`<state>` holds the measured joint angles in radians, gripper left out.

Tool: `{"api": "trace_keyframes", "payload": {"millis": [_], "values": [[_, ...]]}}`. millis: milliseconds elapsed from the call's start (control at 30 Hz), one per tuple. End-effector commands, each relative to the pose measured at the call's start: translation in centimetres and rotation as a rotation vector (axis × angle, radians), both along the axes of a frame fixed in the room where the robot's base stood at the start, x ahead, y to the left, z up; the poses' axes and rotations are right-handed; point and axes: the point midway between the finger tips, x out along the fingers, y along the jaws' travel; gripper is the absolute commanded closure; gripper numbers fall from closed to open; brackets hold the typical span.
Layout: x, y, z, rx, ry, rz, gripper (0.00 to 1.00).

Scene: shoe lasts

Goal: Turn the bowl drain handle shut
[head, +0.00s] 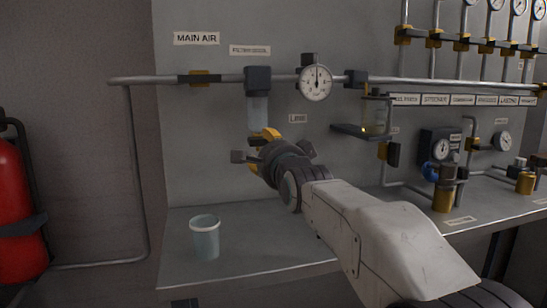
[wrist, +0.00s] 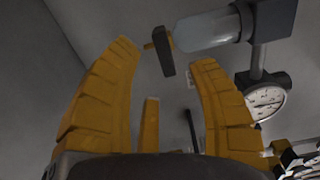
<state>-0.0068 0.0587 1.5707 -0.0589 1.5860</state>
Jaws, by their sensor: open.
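The clear filter bowl (head: 258,113) hangs upright under a dark housing on the wall pipe. It also shows in the wrist view (wrist: 208,31), lying sideways in the picture. The dark drain handle (wrist: 166,52) is at the bowl's lower end, beside a small brass stem. The handle lies roughly crosswise to the bowl's axis. My gripper (head: 260,150) is just below the bowl, its yellow fingers open. In the wrist view my gripper (wrist: 165,53) has the handle between its fingertips in the picture; I cannot tell the depth gap. In the head view my gripper largely hides the drain.
A round gauge (head: 315,83) sits right of the bowl on the same pipe (head: 150,79). A small shelf (head: 362,131) and a lubricator bowl are farther right. A pale cup (head: 205,238) stands on the bench (head: 268,252) below. A red extinguisher (head: 18,210) is at far left.

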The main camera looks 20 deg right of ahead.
Motion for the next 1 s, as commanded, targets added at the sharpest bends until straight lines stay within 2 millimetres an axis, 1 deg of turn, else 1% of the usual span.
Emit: {"api": "trace_keyframes", "payload": {"millis": [33, 200, 400, 600, 1000], "values": [[-0.9, 0.0, 0.1, 0.0, -0.002, 0.0, 0.47], [-3.2, 0.0, 0.1, 0.0, -0.002, 0.0, 0.47], [-4.8, 0.0, 0.1, 0.0, -0.001, 0.0, 0.47], [-5.4, 0.0, 0.0, 0.0, 0.0, 0.0, 0.47], [-5.6, -0.1, 0.2, -0.01, 0.007, 0.0, 0.47]]}}
